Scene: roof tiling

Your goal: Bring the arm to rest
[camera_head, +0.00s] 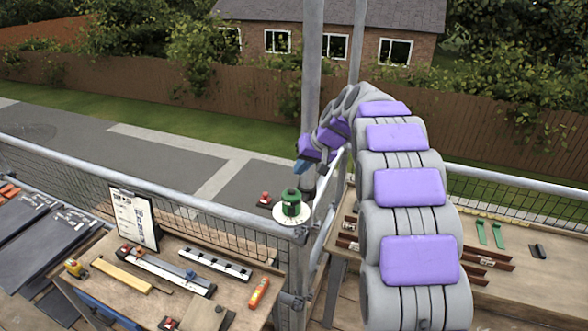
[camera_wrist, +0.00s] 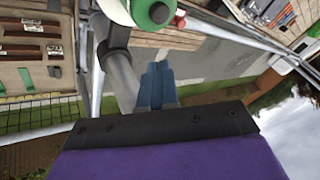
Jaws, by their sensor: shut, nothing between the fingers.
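My arm, grey with purple pads, rises at the right of the head view and bends over to the left. Its end, my gripper (camera_head: 301,168), hangs beside the upright scaffold poles, above and a little behind the green-topped item on its white disc (camera_head: 291,208). In the wrist view the two blue fingers of my gripper (camera_wrist: 157,68) lie together, shut with nothing between them. Part of the white disc (camera_wrist: 116,12) and the green item (camera_wrist: 152,12) show beyond the fingertips, apart from them. In the head view the fingertips are small and partly hard to make out.
A tool-laden bench (camera_head: 215,290) stands at the lower left, with a clipboard (camera_head: 134,218) on it. Another bench (camera_head: 540,275) at the right holds brown strips and green pieces. A metal guard rail (camera_head: 190,200) and a scaffold pole (camera_head: 312,70) stand close to my gripper.

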